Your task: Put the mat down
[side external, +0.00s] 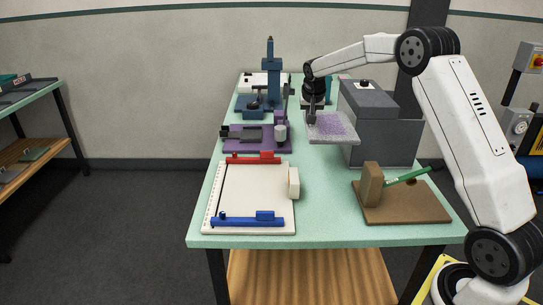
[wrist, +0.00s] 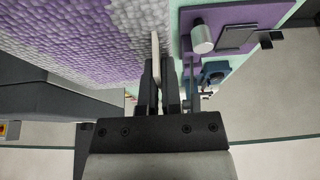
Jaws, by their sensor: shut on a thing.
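The mat (side external: 334,127) is a small square with a purple tufted middle and a grey border. It hangs in the air above the table, in front of the grey box-shaped machine. My gripper (side external: 312,112) is shut on its left edge. In the wrist view, the mat (wrist: 95,38) fills the upper left with purple and grey tufts, and my gripper (wrist: 162,75) pinches its pale edge between two dark fingers. The mat looks about level. The gap below it cannot be judged exactly.
The white board (side external: 252,190) with a red bar (side external: 254,159) and a blue bar (side external: 248,220) lies front left. The purple fixture (side external: 255,138) and blue fixture (side external: 262,100) stand behind it. A brown board (side external: 410,205) with a block and green tool is front right. Table between is clear.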

